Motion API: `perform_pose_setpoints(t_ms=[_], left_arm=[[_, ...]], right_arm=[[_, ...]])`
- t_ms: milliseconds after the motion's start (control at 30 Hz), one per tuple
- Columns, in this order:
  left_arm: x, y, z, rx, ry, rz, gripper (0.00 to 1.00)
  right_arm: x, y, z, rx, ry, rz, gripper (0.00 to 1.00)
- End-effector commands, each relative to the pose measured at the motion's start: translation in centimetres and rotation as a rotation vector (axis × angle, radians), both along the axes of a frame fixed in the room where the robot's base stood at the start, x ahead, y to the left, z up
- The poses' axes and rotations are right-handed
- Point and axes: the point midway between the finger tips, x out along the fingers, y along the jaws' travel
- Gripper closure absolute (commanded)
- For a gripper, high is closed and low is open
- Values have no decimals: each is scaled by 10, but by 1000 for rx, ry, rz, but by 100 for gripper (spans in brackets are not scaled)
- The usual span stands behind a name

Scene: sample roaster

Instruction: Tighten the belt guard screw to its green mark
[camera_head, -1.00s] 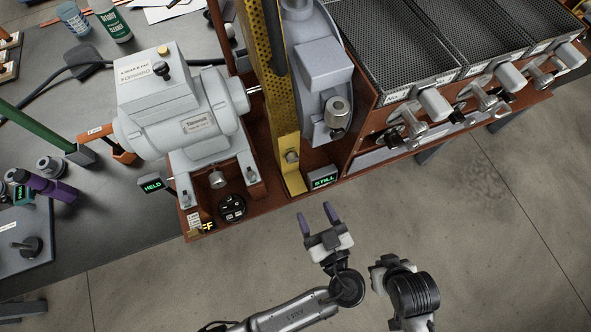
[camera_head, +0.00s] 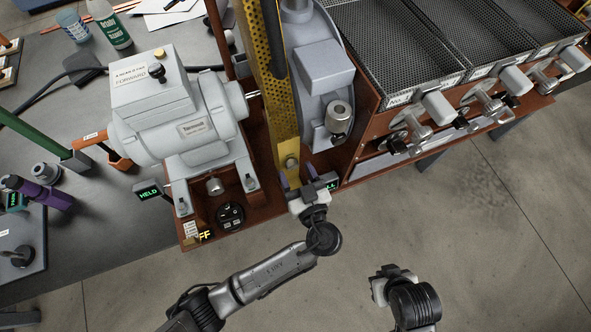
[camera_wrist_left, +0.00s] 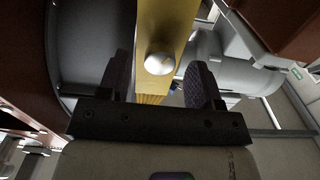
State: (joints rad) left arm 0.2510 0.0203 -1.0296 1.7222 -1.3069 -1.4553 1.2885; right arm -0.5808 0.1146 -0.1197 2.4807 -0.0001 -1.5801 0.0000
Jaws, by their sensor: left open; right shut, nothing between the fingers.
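The belt guard (camera_head: 272,75) is a yellow perforated cover standing upright beside the motor. Its screw (camera_head: 291,162) is a round metal head low on the guard's front face. My left gripper (camera_head: 297,181) is open just in front of the screw. Its purple-padded fingers stand on either side of the yellow guard in the wrist view (camera_wrist_left: 160,85), apart from the screw. My right gripper (camera_head: 385,284) is shut and empty over the floor, away from the machine.
The grey motor (camera_head: 170,118) stands left of the guard. A "HELD" display (camera_head: 149,195) and a black socket (camera_head: 231,214) sit on the base's front. The "STILL" display (camera_head: 327,182) is partly covered by my left gripper. Perforated trays (camera_head: 395,55) are at right. The floor in front is clear.

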Motion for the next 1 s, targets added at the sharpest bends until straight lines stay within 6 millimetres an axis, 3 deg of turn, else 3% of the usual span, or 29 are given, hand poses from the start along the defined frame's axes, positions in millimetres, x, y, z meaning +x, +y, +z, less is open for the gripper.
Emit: perform_pose_setpoints(t_ms=[467, 1000], left_arm=[[8, 3, 0, 1, 0, 0, 41], [7, 3, 0, 0, 0, 0, 90]], right_arm=[[0, -1, -1, -3, 1, 2, 100], [0, -3, -1, -10, 1, 6, 100]])
